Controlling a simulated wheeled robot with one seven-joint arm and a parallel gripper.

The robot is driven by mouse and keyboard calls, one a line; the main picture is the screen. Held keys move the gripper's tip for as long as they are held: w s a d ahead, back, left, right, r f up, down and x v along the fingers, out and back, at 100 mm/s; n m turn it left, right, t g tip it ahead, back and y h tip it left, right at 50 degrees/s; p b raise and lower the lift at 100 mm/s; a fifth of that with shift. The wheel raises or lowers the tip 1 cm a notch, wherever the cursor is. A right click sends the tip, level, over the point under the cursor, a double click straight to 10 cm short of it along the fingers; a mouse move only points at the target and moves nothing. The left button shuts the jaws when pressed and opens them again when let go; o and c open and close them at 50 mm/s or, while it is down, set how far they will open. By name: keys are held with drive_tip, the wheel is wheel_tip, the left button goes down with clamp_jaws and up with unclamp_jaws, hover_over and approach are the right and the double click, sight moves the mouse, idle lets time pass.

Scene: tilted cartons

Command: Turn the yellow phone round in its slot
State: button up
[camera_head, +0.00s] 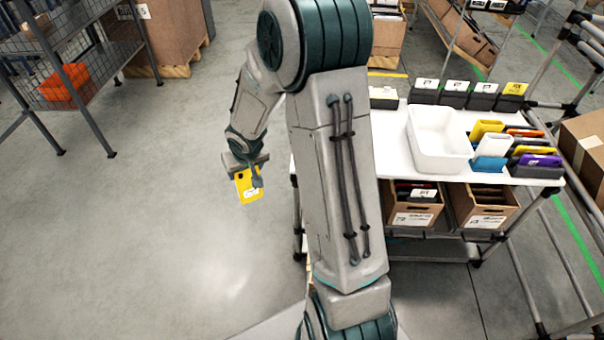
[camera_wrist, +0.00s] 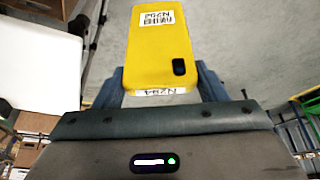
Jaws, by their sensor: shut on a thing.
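The yellow phone (camera_head: 247,186) is in my gripper (camera_head: 255,183), held in the air over open floor to the left of the white table (camera_head: 392,160). In the wrist view the yellow phone (camera_wrist: 158,50) sits between the two blue fingers of my gripper (camera_wrist: 160,85). Its back shows, with a dark camera patch near the gripper and a white label at the far end that reads upside down. A second label is on the near edge. On the table's right side, a rack (camera_head: 538,171) holds several coloured phones. I cannot tell which slot is the yellow phone's.
A white bin (camera_head: 438,142) stands on the table left of the phones. Several dark labelled holders (camera_head: 454,93) line its back edge. Cardboard cartons (camera_head: 413,209) sit tilted on the shelf below. A wire shelf with an orange bin (camera_head: 65,84) is far left. The floor around my gripper is clear.

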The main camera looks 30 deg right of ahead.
drive_tip(key=s+d+f+m+b, duration=0.2)
drive_tip(key=d+f+b, duration=0.3)
drive_tip(key=d, duration=0.3)
drive_tip(key=s+d+f+m+h+b, duration=0.1)
drive_tip(key=s+d+f+m+b, duration=0.1)
drive_tip(key=s+d+f+b, duration=0.2)
drive_tip(key=s+d+f+m+h+b, duration=0.1)
drive_tip(key=s+d+f+m+b, duration=0.1)
drive_tip(key=s+d+f+b, duration=0.3)
drive_tip(key=d+b, duration=0.4)
drive_tip(key=d, duration=0.5)
drive_tip(key=shift+d+f+g, duration=0.15)
drive_tip(key=shift+f+g, duration=0.15)
drive_tip(key=shift+f, duration=0.05)
wheel_tip(320, 180, down, 18)
drive_tip(key=b, duration=1.3)
drive_tip(key=shift+r, duration=0.2)
drive_tip(key=shift+f, duration=0.25)
drive_tip(key=o, duration=0.9)
